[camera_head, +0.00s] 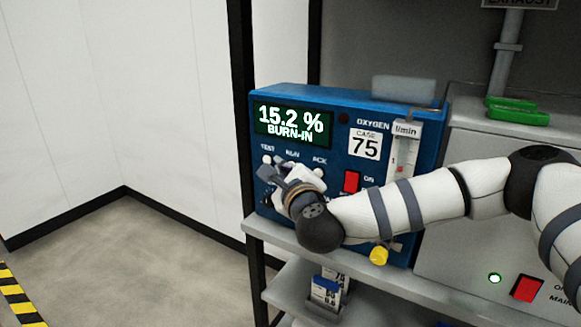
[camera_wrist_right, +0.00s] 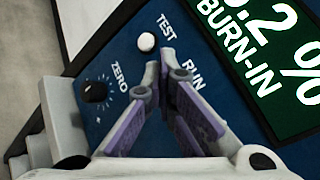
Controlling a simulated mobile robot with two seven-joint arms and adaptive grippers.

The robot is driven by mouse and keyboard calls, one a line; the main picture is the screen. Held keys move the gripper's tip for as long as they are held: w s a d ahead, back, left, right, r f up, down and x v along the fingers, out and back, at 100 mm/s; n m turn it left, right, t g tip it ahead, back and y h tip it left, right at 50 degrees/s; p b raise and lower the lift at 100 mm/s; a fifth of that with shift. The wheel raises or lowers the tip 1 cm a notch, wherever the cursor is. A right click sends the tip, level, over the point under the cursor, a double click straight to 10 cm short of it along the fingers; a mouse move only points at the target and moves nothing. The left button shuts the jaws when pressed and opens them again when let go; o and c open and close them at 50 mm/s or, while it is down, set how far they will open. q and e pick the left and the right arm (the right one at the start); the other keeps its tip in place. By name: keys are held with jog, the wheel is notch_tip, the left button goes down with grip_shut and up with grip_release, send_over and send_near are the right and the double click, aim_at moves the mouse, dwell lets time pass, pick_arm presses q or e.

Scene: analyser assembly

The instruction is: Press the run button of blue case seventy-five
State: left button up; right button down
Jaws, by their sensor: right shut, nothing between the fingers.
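The blue case (camera_head: 330,110) with the label 75 stands on a shelf in the head view, its display reading 15.2 % BURN-IN. TEST, RUN and ACK labels run in a row below the display. My right gripper (camera_head: 273,168) is shut and empty in front of this row. In the right wrist view, the closed fingertips (camera_wrist_right: 167,62) are between the white TEST button (camera_wrist_right: 146,42) and the RUN label (camera_wrist_right: 193,78). The run button itself is hidden behind my fingers. I cannot tell whether the fingertips touch the panel. My left gripper is out of view.
A black ZERO knob (camera_wrist_right: 95,92) sits beside my fingers. The case also has a red switch (camera_head: 351,181), a flow gauge (camera_head: 403,150) and a yellow knob (camera_head: 379,255). A grey unit (camera_head: 470,220) adjoins it on the right. Open floor lies left.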

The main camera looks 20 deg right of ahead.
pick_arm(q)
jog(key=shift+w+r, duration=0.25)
pick_arm(e)
jog(key=shift+s+a, duration=0.5)
jog(key=shift+a, duration=0.1)
pick_arm(q)
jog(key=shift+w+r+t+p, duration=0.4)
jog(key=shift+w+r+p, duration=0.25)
jog(key=shift+p, duration=0.05)
pick_arm(e)
jog(key=s+a, duration=0.1)
jog(key=a, duration=0.1)
jog(key=s+a, duration=0.2)
